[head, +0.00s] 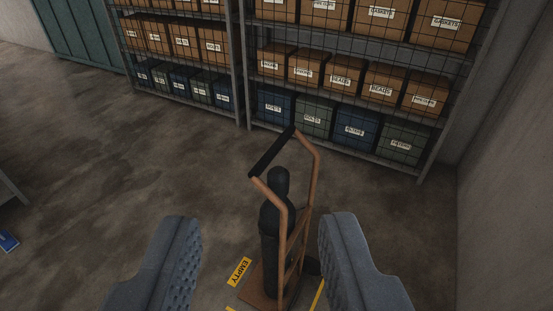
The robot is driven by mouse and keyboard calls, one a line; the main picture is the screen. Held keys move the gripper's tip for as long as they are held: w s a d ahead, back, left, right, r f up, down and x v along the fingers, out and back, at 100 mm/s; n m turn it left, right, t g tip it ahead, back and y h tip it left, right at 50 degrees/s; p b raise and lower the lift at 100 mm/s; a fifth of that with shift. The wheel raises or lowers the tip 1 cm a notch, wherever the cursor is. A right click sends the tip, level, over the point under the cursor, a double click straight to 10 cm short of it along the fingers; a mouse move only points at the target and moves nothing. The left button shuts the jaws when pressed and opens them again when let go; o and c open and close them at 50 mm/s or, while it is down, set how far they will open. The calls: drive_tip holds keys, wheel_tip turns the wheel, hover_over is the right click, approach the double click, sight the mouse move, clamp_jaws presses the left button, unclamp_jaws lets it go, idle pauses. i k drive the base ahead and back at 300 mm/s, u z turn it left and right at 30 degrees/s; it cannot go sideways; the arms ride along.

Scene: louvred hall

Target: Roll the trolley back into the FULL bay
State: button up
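The trolley (312,170) is an orange-brown tube frame with a black grip bar (272,152) across its top and a flat foot plate. It stands upright in the middle of the head view, carrying a dark gas cylinder (270,252). A yellow label reading EMPTY (239,271) lies on the floor beside its foot, with yellow floor lines around it. No FULL label shows. My gripper (260,250) is open, its two grey padded fingers wide apart at the bottom of the view. The trolley shows between the fingers, and neither finger is seen touching it.
Metal mesh-fronted shelves (243,80) with labelled boxes and bins line the back. A teal cabinet (85,35) stands at the far left. A wall (505,200) closes the right side. A blue object (8,242) lies at the left edge. The floor at left is open.

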sight(271, 285)
drive_tip(key=z, duration=0.65)
drive_tip(key=k, duration=0.1)
drive_tip(key=u, duration=1.2)
drive_tip(key=i, duration=1.35)
drive_tip(key=z, duration=0.4)
